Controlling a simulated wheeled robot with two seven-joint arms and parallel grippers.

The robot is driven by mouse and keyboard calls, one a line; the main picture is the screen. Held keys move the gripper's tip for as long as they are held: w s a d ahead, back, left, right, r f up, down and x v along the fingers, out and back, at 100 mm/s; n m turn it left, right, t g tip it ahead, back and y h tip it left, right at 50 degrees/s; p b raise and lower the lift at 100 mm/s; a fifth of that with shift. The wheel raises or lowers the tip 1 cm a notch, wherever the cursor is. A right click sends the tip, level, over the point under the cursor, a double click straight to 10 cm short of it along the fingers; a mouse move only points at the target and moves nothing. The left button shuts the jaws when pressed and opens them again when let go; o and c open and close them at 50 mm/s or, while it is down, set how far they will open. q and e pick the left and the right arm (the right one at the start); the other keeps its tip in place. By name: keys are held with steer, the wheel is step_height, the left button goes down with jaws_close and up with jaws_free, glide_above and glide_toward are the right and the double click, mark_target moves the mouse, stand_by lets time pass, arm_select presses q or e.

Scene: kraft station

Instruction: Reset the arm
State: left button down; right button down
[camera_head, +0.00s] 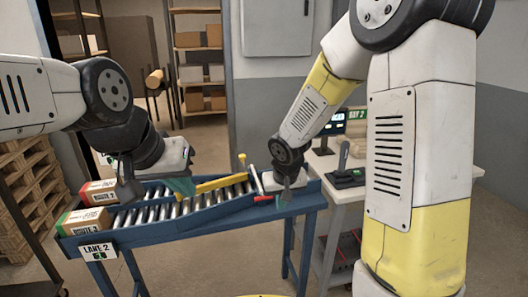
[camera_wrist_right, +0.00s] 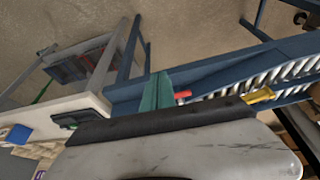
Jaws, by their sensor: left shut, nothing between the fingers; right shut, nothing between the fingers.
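My left gripper (camera_head: 183,187) comes in from the left. It is shut and empty, with its teal fingers above the roller conveyor, close to the yellow bar. My right arm comes down from the upper right, and its gripper (camera_head: 284,194) hangs over the conveyor's right end near the red handle. In the right wrist view, a teal finger of this gripper (camera_wrist_right: 156,92) shows in front of the blue frame; it is shut with nothing held. The fingertips are small in the head view.
The blue roller conveyor (camera_head: 165,238) carries two brown boxes at its left end, one near (camera_head: 84,221) and one farther (camera_head: 98,192). A yellow bar (camera_head: 221,183) crosses the rollers. A desk with a monitor (camera_head: 335,123) stands at right. Wooden pallets (camera_head: 30,200) stand at left.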

steer(key=s+d+r+t+y, duration=0.1)
steer(key=s+d+r, duration=0.3)
steer(key=s+r, duration=0.5)
steer(key=s+d+r+m+t+y, duration=0.1)
steer(key=s+d+r, duration=0.3)
steer(key=s+r, duration=0.6)
steer(key=shift+s, duration=0.1)
